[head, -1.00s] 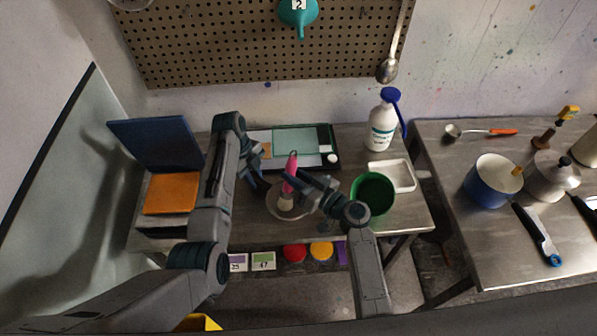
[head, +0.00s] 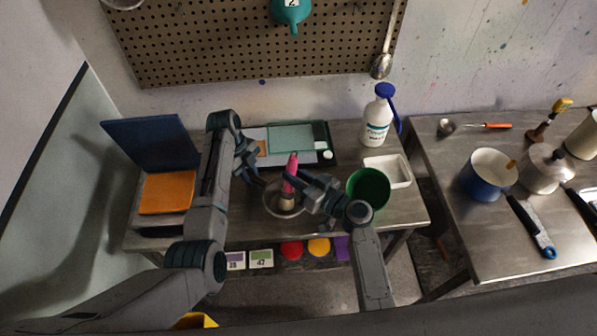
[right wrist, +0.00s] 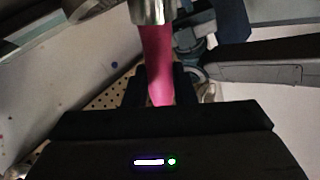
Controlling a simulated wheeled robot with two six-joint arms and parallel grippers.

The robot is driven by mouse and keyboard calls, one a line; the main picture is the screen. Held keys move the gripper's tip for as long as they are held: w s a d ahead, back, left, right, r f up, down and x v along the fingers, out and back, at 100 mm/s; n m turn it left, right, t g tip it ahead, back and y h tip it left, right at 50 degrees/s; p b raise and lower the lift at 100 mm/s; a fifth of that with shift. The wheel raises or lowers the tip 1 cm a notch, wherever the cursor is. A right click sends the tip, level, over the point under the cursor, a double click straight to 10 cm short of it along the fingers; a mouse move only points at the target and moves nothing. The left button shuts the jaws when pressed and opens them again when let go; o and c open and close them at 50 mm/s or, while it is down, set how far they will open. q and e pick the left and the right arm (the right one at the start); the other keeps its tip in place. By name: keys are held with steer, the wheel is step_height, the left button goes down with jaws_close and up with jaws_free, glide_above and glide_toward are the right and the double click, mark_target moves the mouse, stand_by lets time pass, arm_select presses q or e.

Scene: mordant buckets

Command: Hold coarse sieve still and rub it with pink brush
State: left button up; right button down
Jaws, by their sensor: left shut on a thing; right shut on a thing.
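The pink brush (head: 291,172) stands nearly upright, handle up, with its pale bristles down inside the round coarse sieve (head: 270,205). My right gripper (head: 303,187) is shut on the brush handle, coming from the right. In the right wrist view the pink handle (right wrist: 158,62) sits between the dark fingers (right wrist: 160,88), with a metal ferrule at the top edge. My left gripper (head: 262,181) is shut at the sieve's far left rim. Its fingertips are small and partly hard to make out. Whether the bristles touch the mesh I cannot tell.
A green bucket (head: 368,203) stands close right of my right gripper, with a white tray (head: 401,170) and a white bottle (head: 376,130) behind. An orange pad (head: 167,193) lies left. A dark-edged board (head: 322,138) lies behind the sieve. A second table is at right.

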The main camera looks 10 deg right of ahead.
mark_target(291, 165)
steer(key=shift+w+d, duration=0.15)
steer(key=shift+w, duration=1.25)
steer(key=shift+s+a+f, duration=0.1)
steer(key=shift+s+a, duration=0.7)
steer(key=shift+s, duration=0.15)
steer(key=shift+r, duration=3.05)
steer(key=shift+r, duration=1.5)
steer(key=shift+d+f, duration=0.1)
